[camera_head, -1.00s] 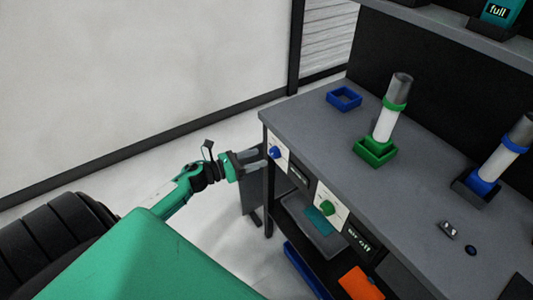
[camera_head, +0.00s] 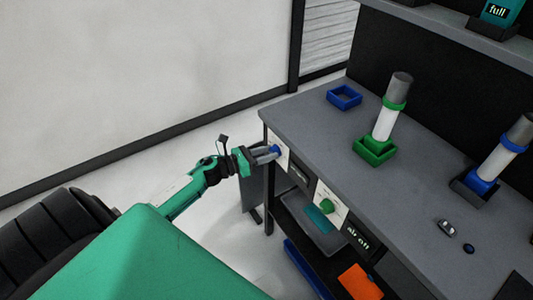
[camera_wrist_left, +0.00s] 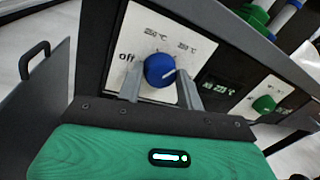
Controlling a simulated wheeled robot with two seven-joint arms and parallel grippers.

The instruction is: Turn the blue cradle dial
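The blue dial (camera_wrist_left: 160,70) sits on a white plate (camera_wrist_left: 132,35) with an "off" mark at its left and temperature marks above. In the head view the fingers partly cover the dial. My right gripper is not in view.
A green dial (camera_head: 327,207) is on the same front face, to the right. On the bench top (camera_head: 300,112) stand an empty blue cradle (camera_head: 344,104) and a green cradle (camera_head: 374,153) holding a tube. An orange object (camera_head: 360,282) lies on the lower shelf.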

